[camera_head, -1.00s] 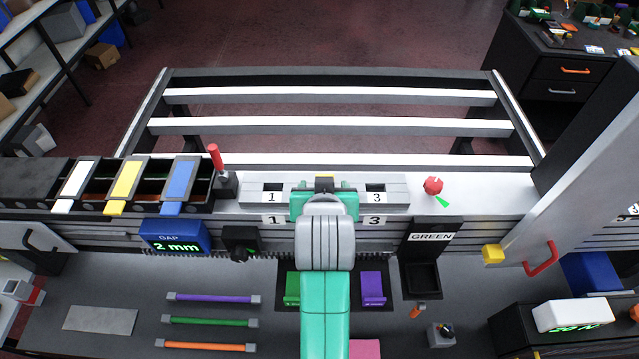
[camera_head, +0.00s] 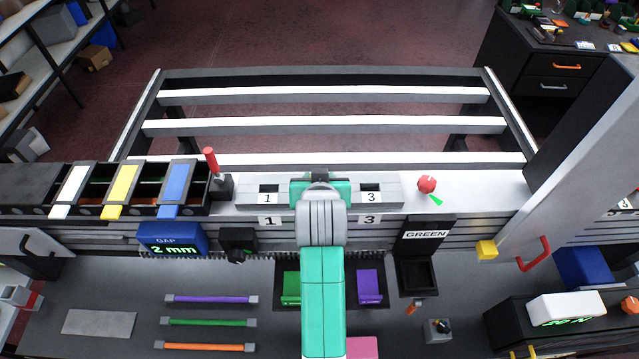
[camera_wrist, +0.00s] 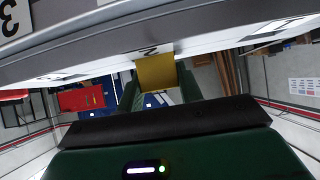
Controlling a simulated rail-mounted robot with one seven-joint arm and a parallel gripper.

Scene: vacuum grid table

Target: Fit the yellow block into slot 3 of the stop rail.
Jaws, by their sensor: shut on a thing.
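The yellow block (camera_wrist: 157,75) is between the fingers of my gripper (camera_wrist: 157,88) in the wrist view. My gripper is shut on it, beside the rail face at the label 2. In the head view my gripper (camera_head: 321,188) covers the middle of the stop rail (camera_head: 222,197), and the block is hidden. Slot 3 (camera_head: 370,187) is a dark opening to the right of my gripper, with its number below it, and looks empty. Slot 1 (camera_head: 268,188) is to the left and also looks empty. Whether the block touches the rail cannot be told.
A red-handled lever (camera_head: 211,162) stands left of the rail and a red knob (camera_head: 427,184) right of it. A green block (camera_head: 291,285) and a purple block (camera_head: 369,286) lie in front, either side of my arm. A slanted grey panel (camera_head: 580,160) stands at right.

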